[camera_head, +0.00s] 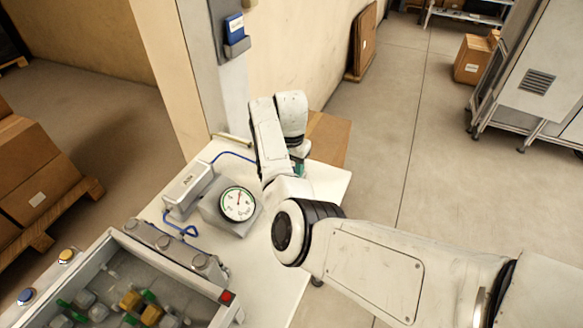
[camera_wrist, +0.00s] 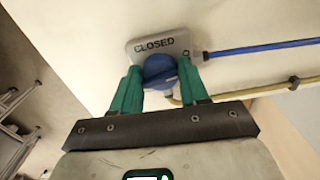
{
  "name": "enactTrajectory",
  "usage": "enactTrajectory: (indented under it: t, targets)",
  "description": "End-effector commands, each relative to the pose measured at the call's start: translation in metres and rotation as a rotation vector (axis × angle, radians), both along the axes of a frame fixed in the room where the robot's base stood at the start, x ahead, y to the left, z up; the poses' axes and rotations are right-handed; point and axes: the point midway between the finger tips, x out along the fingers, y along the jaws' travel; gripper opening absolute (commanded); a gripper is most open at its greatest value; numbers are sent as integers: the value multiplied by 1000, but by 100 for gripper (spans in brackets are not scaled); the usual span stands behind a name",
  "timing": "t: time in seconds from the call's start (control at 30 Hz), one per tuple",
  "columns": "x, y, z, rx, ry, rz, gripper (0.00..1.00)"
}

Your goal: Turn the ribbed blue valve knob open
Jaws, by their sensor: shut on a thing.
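The blue valve knob (camera_wrist: 158,68) shows in the wrist view between the two green fingers of my gripper (camera_wrist: 160,78). The fingers are shut on it, one at each side. In the head view my gripper (camera_head: 298,168) points down at the far right part of the white table (camera_head: 325,182). There my arm hides the knob, and only a little green of the fingers shows.
A blue hose (camera_wrist: 262,47) and a yellowish pipe (camera_wrist: 270,88) run right from the valve.

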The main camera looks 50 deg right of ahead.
Motion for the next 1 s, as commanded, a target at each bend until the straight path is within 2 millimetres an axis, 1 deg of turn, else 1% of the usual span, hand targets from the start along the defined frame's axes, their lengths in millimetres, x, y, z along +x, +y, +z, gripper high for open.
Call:
enactTrajectory:
  t: [0.3, 0.87, 0.9, 1.0]
  targets:
    - [1, 0, 0, -1, -1, -128, 14]
    - [1, 0, 0, -1, -2, -157, 14]
    - [1, 0, 0, -1, -2, -157, 46]
    - [1, 0, 0, -1, -2, -157, 55]
